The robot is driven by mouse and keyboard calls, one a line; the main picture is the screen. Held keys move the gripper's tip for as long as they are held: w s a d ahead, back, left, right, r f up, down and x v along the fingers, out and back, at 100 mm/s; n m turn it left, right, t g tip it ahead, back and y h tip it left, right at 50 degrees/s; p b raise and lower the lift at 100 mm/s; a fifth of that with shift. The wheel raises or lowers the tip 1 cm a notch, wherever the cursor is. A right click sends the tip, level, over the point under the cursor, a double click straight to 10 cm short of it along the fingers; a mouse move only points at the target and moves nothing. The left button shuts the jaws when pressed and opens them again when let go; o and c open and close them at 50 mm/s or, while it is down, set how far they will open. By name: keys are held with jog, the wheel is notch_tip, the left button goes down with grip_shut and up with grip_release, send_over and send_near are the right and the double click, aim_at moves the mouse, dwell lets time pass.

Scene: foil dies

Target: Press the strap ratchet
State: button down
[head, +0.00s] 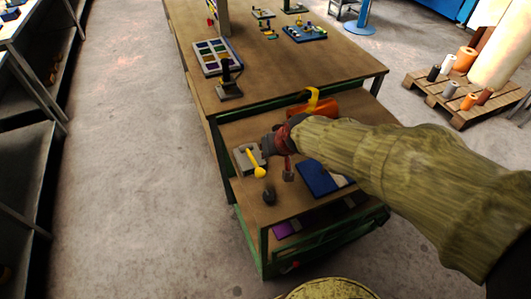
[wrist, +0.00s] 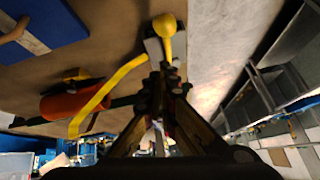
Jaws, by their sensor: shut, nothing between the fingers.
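I take the strap ratchet (head: 259,171) to be the yellow lever with a round knob on a small grey plate (head: 241,163), at the left edge of the lower cart shelf. In the wrist view its yellow knob (wrist: 165,25) shows beyond my fingertips, with the grey plate partly hidden behind them. My gripper (head: 267,146) is shut and empty, just beside the lever's far end; I cannot tell whether it touches. An orange roll (head: 325,107) with a yellow strap (head: 312,97) lies behind my gripper; the strap also shows in the wrist view (wrist: 105,94).
On the shelf are a dark knob (head: 269,194), a small grey post (head: 288,174) and a blue board (head: 318,180). The upper table (head: 290,72) behind holds a black stand (head: 229,88) and a tray of coloured squares (head: 196,58). Open floor lies left.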

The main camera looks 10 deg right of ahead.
jog(key=s+f+p+v, duration=0.1)
jog(key=p+v, duration=0.1)
jog(key=v, duration=0.5)
jog(key=shift+s+d+r, duration=0.2)
jog(key=shift+s+r, duration=0.1)
jog(key=shift+r, duration=0.1)
jog(key=s+d+r+h, duration=0.1)
jog(key=s+d+r, duration=0.2)
jog(key=s, duration=0.5)
jog(key=s+d+r+g+h, duration=0.1)
jog(key=s+d+r, duration=0.2)
jog(key=s, duration=0.5)
jog(key=shift+s+d+r, duration=0.2)
jog(key=shift+d+r, duration=0.1)
jog(key=shift+r, duration=0.1)
jog(key=shift+d, duration=0.1)
